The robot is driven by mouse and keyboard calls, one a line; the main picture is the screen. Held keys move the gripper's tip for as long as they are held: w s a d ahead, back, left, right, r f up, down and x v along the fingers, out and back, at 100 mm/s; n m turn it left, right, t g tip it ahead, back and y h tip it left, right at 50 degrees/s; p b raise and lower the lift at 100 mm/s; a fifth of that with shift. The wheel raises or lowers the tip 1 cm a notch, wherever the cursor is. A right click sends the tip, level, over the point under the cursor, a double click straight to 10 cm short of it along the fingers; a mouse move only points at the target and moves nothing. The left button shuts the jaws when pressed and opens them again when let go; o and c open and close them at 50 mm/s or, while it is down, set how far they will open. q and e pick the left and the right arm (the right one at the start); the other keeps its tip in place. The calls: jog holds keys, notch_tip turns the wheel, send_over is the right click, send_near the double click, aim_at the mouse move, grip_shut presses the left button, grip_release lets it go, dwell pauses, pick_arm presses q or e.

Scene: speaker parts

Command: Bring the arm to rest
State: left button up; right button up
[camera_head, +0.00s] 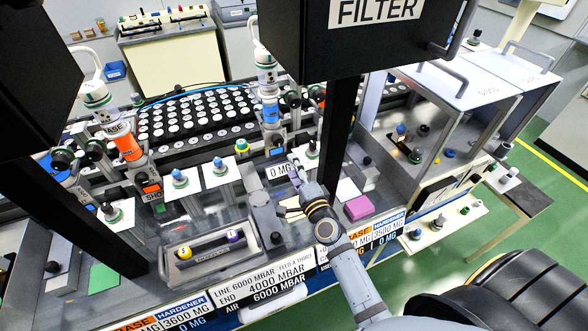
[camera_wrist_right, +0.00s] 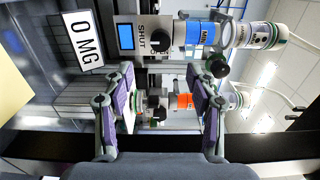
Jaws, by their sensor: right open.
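My right arm (camera_head: 350,275) reaches in from the lower right in the head view, over the front of the bench. My right gripper (camera_head: 296,172) is at its far end, near a "0 MG" label (camera_head: 280,171). In the right wrist view the gripper (camera_wrist_right: 158,103) shows two fingers with purple pads, spread wide apart. Nothing is held between them; equipment shows in the gap beyond. My left gripper is not in the head view.
A dark post (camera_head: 338,135) under the "FILTER" box (camera_head: 375,12) stands close beside my right gripper. A pink block (camera_head: 359,207) lies to the right of my forearm. A clear-walled cabinet (camera_head: 440,110) stands further right.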

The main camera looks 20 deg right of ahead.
dwell(0.3)
jog(key=s+a+f+n+g+y, duration=0.5)
jog(key=s+n, duration=0.3)
jog(key=n, duration=0.4)
jog(key=s+d+f+n+g+h, duration=0.25)
jog(key=s+d+g, duration=0.25)
jog(key=s, duration=0.3)
jog(key=s+d+f+n+g+h, duration=0.2)
jog(key=s+d+n+g+h, duration=0.25)
jog(key=s, duration=0.35)
notch_tip(320, 180, down, 25)
jog(key=s+d+g+b, duration=0.1)
jog(key=s+d, duration=0.1)
jog(key=s+d+f+g+b, duration=0.1)
jog(key=s+f, duration=1.7)
jog(key=s, duration=0.1)
jog(key=shift+d+f+m+y, duration=0.2)
jog(key=shift+d+m+y, duration=0.1)
jog(key=shift+m, duration=0.1)
